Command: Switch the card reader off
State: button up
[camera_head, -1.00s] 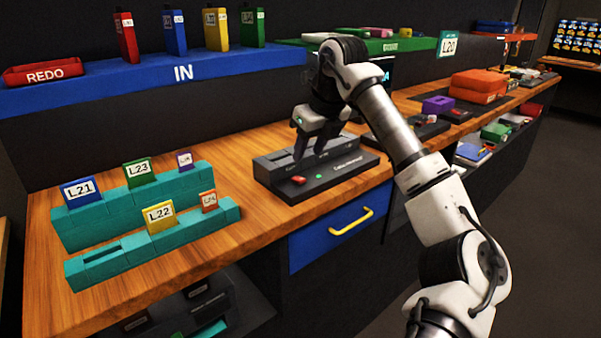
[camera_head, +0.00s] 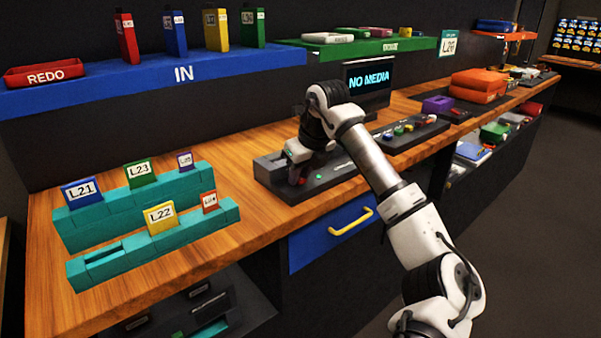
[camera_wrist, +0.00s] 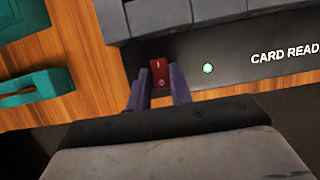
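The card reader (camera_head: 272,172) is a dark grey unit on the wooden counter, with a raised slotted block at its back. In the wrist view its label (camera_wrist: 285,54) reads "CARD READ", cut off by the frame edge. A red rocker switch (camera_wrist: 159,73) sits on its front panel, left of a lit pale green indicator (camera_wrist: 208,68). My gripper (camera_head: 299,178) points down over the reader's front left. In the wrist view its fingers (camera_wrist: 160,88) are apart, on either side of the switch. Contact cannot be told. In the head view the gripper hides the switch.
Teal racks (camera_head: 155,241) with labelled cards stand to the left. A screen (camera_head: 368,80) behind reads "NO MEDIA". A panel with coloured buttons (camera_head: 405,130) lies to the right. A blue drawer (camera_head: 310,243) with a yellow handle is below. Blue shelf (camera_head: 90,90) runs above.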

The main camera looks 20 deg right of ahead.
grip_shut()
jog(key=b, duration=0.1)
jog(key=f+t+b, duration=0.1)
jog(key=b, duration=0.1)
jog(key=shift+s+d, duration=0.15)
jog(key=shift+s, duration=0.05)
jog(key=t+b, duration=0.1)
jog(key=b, duration=0.1)
jog(key=t+y+b, duration=0.1)
jog(key=b, duration=0.2)
jog(key=shift+s+f+t, duration=0.1)
jog(key=shift+s+t, duration=0.15)
jog(key=shift+t, duration=0.05)
jog(key=shift+s+d+r+t+y+b, duration=0.15)
jog(key=shift+t+y+b, duration=0.35)
jog(key=shift+b, duration=0.55)
jog(key=shift+r, duration=0.1)
jog(key=o, duration=0.5)
grip_release()
jog(key=shift+r, duration=0.1)
jog(key=v, duration=1.3)
jog(key=shift+s+r, duration=0.15)
jog(key=shift+s, duration=0.25)
